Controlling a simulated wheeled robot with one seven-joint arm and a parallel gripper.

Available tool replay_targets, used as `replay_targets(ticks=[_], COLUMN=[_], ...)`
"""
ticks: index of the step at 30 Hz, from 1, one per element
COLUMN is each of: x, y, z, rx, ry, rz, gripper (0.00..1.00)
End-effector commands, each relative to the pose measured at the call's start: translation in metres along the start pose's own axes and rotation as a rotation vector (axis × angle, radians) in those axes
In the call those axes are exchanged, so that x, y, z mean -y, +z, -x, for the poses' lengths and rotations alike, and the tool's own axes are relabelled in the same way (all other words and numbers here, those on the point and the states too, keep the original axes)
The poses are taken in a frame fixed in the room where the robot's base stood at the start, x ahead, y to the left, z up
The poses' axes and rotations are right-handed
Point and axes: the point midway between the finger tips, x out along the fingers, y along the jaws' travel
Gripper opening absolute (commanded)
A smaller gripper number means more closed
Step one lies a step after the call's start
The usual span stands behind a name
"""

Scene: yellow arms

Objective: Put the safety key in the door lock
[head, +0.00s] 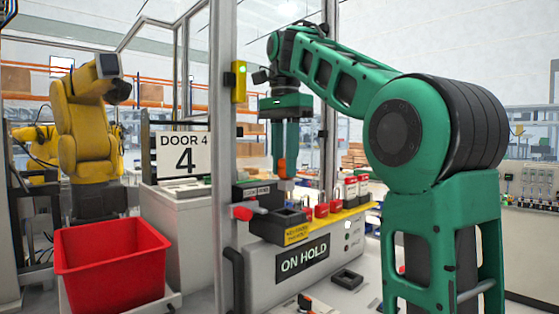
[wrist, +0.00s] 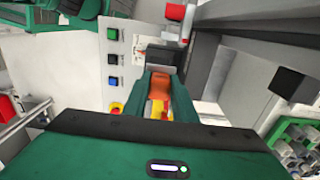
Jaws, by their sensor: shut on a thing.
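My gripper (head: 285,158) hangs pointing down in front of the door post, shut on an orange piece (head: 282,168), which looks like the safety key. In the wrist view the key (wrist: 160,84) sits between the two green fingers (wrist: 158,98), with a yellow part at its lower end. A dark box (head: 258,190) with a red knob (head: 243,213) is at the post below my gripper and looks like the door lock. The red knob also shows in the wrist view (wrist: 175,12). I cannot tell whether the key touches anything; its tip is not clear.
A grey cabinet marked ON HOLD (head: 302,260) has a yellow shelf edge with several red padlocks (head: 321,210). A yellow box with a green light (head: 239,82) is on the door post (head: 222,130). A red bin (head: 110,262) and a yellow robot arm (head: 88,140) are at left.

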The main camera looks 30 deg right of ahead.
Motion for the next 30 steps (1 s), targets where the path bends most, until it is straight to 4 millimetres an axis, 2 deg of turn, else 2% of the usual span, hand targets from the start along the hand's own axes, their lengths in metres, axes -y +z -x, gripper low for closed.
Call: replay_targets(ticks=[30], x=[0.001], y=[0.001], z=[-0.052], rx=[0.000], ry=[0.002], rz=[0.001], gripper=[0.01])
